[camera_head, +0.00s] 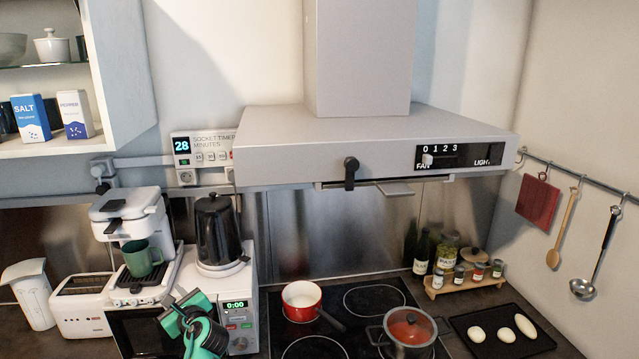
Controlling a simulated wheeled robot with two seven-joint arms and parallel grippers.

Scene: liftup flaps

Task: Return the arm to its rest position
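My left gripper (184,312), teal and black, shows at the bottom left of the head view. It is in front of the white microwave and the coffee machine. No object shows in it, but its fingers are small and seen at an angle, so I cannot tell whether they are apart. Part of my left arm (205,338) shows below it, at the bottom edge. My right gripper and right arm are not in view.
A coffee machine (128,213) with a green mug (142,258), a toaster (82,306) and a black kettle (217,230) on the microwave (240,312) crowd the left. A red pot (301,301) and lidded pot (409,330) stand on the hob. The wall cabinet (125,65) is open.

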